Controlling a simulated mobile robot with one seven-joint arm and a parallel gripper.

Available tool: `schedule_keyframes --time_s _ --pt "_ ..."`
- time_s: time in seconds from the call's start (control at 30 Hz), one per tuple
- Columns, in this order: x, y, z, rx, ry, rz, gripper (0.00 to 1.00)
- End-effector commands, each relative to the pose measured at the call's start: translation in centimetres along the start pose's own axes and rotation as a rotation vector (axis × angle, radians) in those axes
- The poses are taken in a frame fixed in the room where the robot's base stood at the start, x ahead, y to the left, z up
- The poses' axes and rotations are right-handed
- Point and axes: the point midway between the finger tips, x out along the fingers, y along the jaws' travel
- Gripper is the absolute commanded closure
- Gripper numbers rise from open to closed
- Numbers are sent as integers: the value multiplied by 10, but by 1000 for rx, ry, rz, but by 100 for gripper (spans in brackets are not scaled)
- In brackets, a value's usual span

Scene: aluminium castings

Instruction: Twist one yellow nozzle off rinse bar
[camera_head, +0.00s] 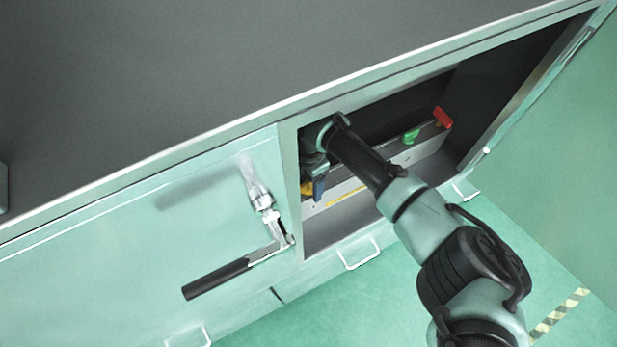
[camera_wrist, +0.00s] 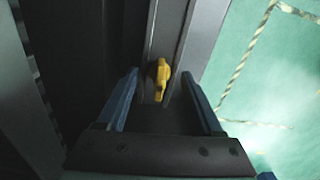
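The rinse bar (camera_head: 348,186) is a long grey bar inside the open cabinet. A yellow nozzle (camera_head: 307,188) is at its left end, partly hidden by my gripper in the head view. In the wrist view the yellow nozzle (camera_wrist: 159,78) sits on the bar (camera_wrist: 176,28), between and slightly beyond my fingertips. My gripper (camera_wrist: 160,84) is open, with a blue finger on each side of the nozzle and a visible gap to each. A green nozzle (camera_head: 411,136) and a red nozzle (camera_head: 442,117) are farther right on the bar.
The cabinet's opening frame (camera_head: 289,190) is close to my arm on the left. An open door (camera_head: 545,110) stands at the right. A black-handled lever (camera_head: 218,278) sticks out of the front panel. The green floor (camera_head: 400,300) has striped tape.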

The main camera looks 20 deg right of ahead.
Motion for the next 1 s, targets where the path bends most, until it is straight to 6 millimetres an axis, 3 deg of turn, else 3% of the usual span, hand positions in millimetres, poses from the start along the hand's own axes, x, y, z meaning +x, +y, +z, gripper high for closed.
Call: schedule_keyframes --time_s 0.03,0.37,0.57,1.0 --pt "0 0 0 0 0 0 43" --pt "0 0 0 0 0 0 100" --pt "0 0 0 -21 -1 0 100" --pt "0 0 0 -531 -1 0 100"
